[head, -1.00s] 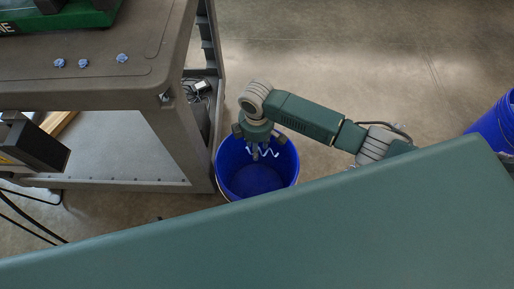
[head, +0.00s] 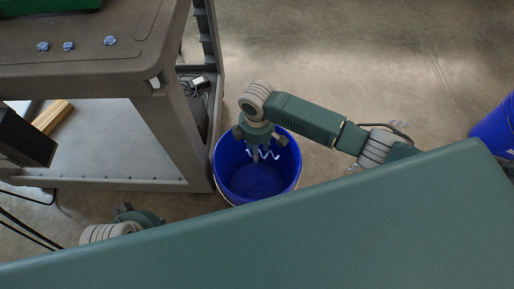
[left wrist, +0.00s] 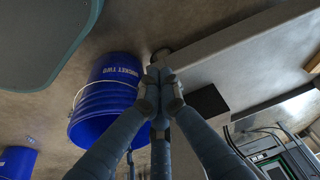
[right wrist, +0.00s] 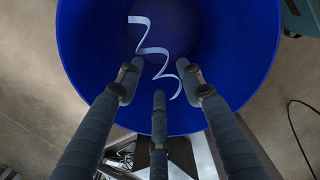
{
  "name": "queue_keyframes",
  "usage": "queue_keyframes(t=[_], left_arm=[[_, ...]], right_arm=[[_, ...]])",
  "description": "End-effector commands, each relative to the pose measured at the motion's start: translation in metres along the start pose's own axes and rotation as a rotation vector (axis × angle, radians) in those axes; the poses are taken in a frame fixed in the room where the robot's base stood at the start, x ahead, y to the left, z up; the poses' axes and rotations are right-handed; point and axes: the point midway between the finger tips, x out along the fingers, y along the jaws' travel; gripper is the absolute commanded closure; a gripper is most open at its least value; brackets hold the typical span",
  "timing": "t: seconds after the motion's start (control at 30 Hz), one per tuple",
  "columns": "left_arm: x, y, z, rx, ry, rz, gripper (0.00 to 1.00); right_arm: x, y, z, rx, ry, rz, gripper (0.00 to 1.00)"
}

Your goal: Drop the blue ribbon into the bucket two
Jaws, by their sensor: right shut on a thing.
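The blue ribbon (head: 262,153) is a pale, zigzag strip. It hangs at my right gripper (head: 258,152), over the mouth of a blue bucket (head: 228,180) beside the cart. In the right wrist view the ribbon (right wrist: 152,50) shows between the spaced fingers of my right gripper (right wrist: 160,85), with the bucket (right wrist: 245,60) around and below it. In the left wrist view a blue bucket (left wrist: 105,98) bears an upside-down "BUCKET TWO" label. My left gripper (left wrist: 160,82) has its fingers together, with nothing seen in them. In the head view only part of its wrist shows, low at left.
A brown-grey cart (head: 110,80) with several small blue knobs stands to the left, its leg close to the bucket. Another blue bucket (head: 495,128) is at the far right. Open concrete floor lies behind the right arm.

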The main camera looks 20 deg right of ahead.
Motion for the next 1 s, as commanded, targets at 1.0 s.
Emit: queue_keyframes(t=[1.0], left_arm=[[-0.017, -0.001, 0.002, -0.001, 0.011, -0.002, 1.0]], right_arm=[[0.007, 0.0, 0.0, 0.0, 0.001, 0.001, 0.41]])
